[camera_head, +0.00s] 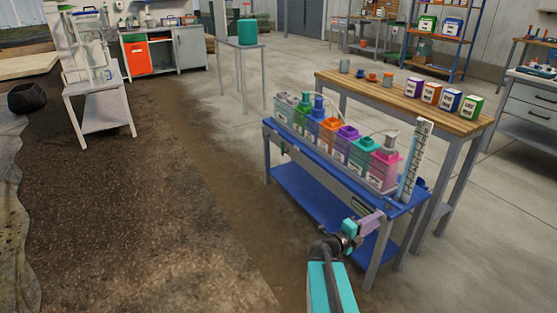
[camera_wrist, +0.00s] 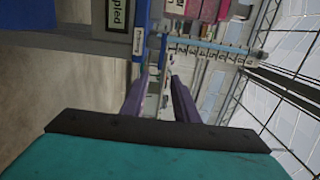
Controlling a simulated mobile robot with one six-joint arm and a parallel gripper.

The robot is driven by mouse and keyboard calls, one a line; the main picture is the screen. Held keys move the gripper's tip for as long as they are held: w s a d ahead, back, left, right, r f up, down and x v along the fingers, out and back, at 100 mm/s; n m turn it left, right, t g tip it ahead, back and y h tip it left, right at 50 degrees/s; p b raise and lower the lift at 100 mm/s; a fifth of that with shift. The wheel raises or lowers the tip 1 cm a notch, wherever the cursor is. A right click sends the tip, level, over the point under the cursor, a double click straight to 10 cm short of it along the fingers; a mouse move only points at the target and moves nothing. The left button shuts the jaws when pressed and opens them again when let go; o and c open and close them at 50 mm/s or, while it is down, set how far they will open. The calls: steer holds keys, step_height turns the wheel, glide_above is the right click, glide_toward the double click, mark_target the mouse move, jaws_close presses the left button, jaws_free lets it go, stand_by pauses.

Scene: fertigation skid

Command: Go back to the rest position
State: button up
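My gripper (camera_head: 372,220) is in front of the right end of the blue bench (camera_head: 312,185), a little below its top in the head view. In the wrist view its two purple fingers (camera_wrist: 158,85) stand apart with a gap between them. I see nothing held in the gap; the bench edge and part of a pale, clear tube show beyond it. My teal arm reaches up from the bottom of the head view.
Several coloured bottles (camera_head: 346,143) stand in a clear trough on the bench. A graduated scale (camera_head: 415,160) stands upright at its right end, close to my gripper. A wooden table (camera_head: 390,92) with boxes stands behind.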

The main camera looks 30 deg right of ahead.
steer(key=w+a+r+n+t+y+p, duration=0.1)
steer(key=w+a+n+t+y+p, duration=0.2)
steer(key=w+a+n+t+p, duration=0.5)
steer(key=w+a+n+t+y+p, duration=0.25)
steer(key=w+a+p, duration=0.25)
steer(key=w+a, duration=0.65)
steer(key=a+f+n+y+p, duration=0.1)
steer(key=a+f+n+y, duration=0.25)
steer(key=a, duration=0.35)
steer(key=a+f+n+y+p, duration=0.2)
steer(key=a+n+y, duration=0.15)
steer(key=a, duration=0.45)
steer(key=a+f+n+y+p, duration=0.1)
steer(key=a+f+n+y, duration=0.2)
steer(key=a, duration=0.4)
steer(key=s+a+f+n+g+y+p, duration=0.35)
steer(key=s+a+f+n+g, duration=0.25)
steer(key=s+a+f+n, duration=0.5)
steer(key=s+r+n+g+h, duration=0.1)
steer(key=s+n+g, duration=0.3)
steer(key=s+g, duration=0.6)
steer(key=s, duration=1.3)
steer(key=shift+s+d+r, duration=0.15)
steer(key=shift+s+d, duration=0.05)
steer(key=shift+d, duration=0.2)
steer(key=shift+g, duration=0.25)
